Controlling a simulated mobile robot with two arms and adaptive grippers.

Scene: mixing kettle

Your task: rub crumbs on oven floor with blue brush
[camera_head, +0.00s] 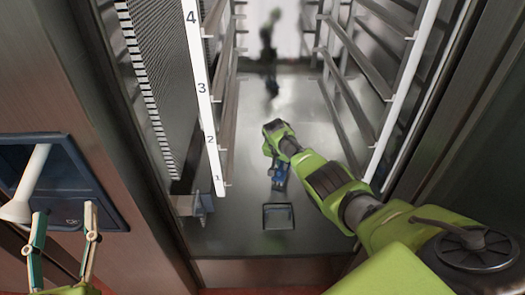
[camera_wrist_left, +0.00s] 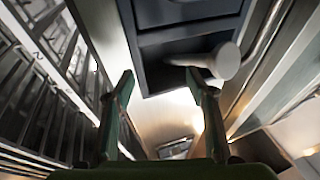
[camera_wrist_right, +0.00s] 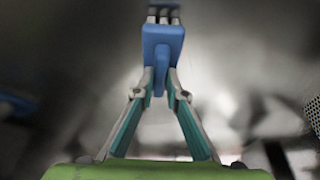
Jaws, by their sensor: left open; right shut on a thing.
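My right gripper (camera_wrist_right: 160,84) is shut on the blue brush (camera_wrist_right: 162,45), and the bristle end points away from the fingers. In the head view my right arm reaches into the oven, and the gripper with the brush is low over the oven floor (camera_head: 240,233), behind the square drain. I cannot tell whether the bristles touch the floor. I cannot make out any crumbs. My left gripper (camera_head: 63,232) is open and empty outside the oven, in front of the panel on the left.
Rack rails with a numbered white strip (camera_head: 203,95) stand left of my right arm, and more rails (camera_head: 352,95) stand on the right. A square drain (camera_head: 278,216) lies in the floor near the front. A white handle (camera_head: 25,185) sticks out from the dark panel (camera_head: 88,172).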

